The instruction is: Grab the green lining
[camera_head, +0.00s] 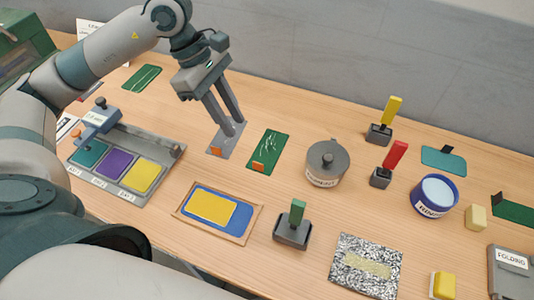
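A dark green sheet (268,148) with white marks and an orange tab lies flat on the table near the middle. A second dark green sheet (142,78) with pale lines lies at the back left, and a plain green piece (514,211) lies at the right edge. I cannot tell which is called the lining. My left gripper (234,126) points down over a grey sheet (222,144) with an orange tab, just left of the middle green sheet. Its fingers are apart with nothing seen between them. My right gripper is not in view.
A grey tray (167,165) with teal, purple and yellow pads is at the left. A lidded pot (327,163), a green-handled stamp (293,227), a wooden frame (245,234) and a blue tub (434,196) stand around the middle and right. Bare table lies behind the pot.

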